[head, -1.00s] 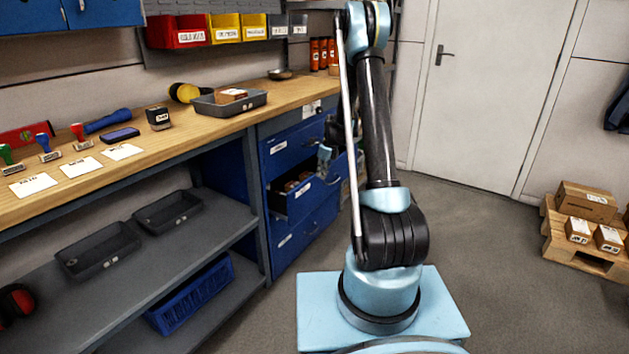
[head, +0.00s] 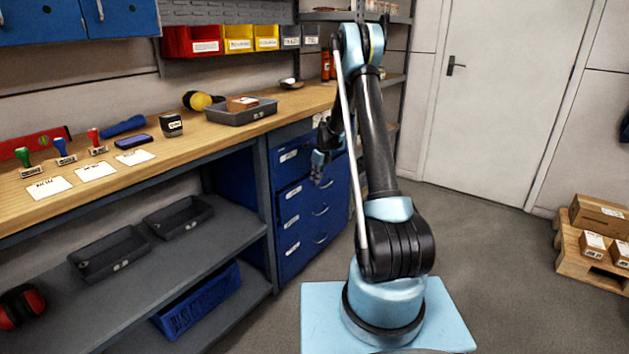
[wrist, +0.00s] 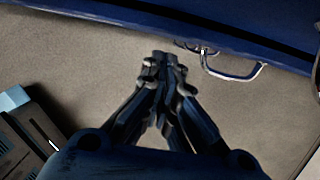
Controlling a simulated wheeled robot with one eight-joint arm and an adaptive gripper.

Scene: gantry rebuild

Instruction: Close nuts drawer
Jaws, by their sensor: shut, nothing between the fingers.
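The blue drawer unit (head: 302,225) stands under the right end of the workbench, its labels too small to read.
A grey tray (head: 238,114) with a brown box stands on the workbench (head: 195,143) above. Grey trays and a blue crate (head: 197,300) sit on the shelves at left. A pallet (head: 582,262) with boxes is at right. The floor between is clear.

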